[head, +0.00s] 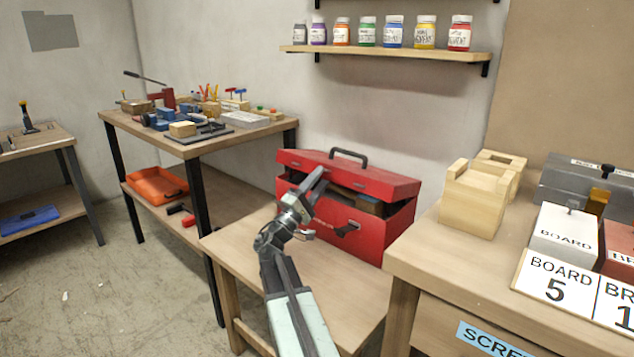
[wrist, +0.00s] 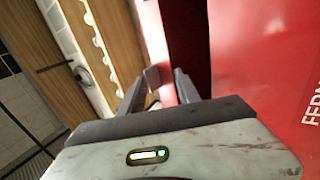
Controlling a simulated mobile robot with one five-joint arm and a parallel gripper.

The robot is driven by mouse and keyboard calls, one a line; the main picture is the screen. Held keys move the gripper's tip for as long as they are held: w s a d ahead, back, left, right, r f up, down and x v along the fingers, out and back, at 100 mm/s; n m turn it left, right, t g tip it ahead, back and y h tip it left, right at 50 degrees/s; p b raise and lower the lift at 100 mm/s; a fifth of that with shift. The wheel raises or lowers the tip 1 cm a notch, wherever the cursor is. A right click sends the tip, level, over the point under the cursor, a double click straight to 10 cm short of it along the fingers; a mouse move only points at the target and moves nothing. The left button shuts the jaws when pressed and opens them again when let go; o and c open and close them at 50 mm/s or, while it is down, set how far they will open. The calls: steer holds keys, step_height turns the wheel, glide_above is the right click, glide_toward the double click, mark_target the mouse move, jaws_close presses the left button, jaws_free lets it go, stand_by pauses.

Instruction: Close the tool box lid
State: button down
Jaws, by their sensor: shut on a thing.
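The red tool box (head: 370,238) sits on a low wooden table in the head view. Its lid (head: 385,180), with a dark handle on top, is partly open. A dark gap with brown contents shows under the lid's front edge. My gripper (head: 318,181) is at the front edge of the lid, left of its middle, and hides part of it. In the wrist view my gripper (wrist: 166,88) has its fingers on either side of a narrow red edge, shut on the lid. A red panel with white letters fills the right of that view.
The low table (head: 290,275) has bare wood before the box. A workbench at right holds a wooden block (head: 470,205) and labelled bins close to the box. A shelf (head: 390,53) with several jars hangs above. Another bench (head: 180,140) with tools stands at left.

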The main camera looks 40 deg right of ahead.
steer(key=shift+s+d+f, duration=0.1)
steer(key=shift+d, duration=0.05)
steer(key=c, duration=1.2)
jaws_free()
steer(key=w+b+v, duration=0.1)
steer(key=b+v, duration=0.3)
steer(key=v, duration=0.3)
steer(key=shift+s+a+f, duration=0.2)
steer(key=shift+s+a, duration=0.15)
steer(key=shift+s, duration=0.15)
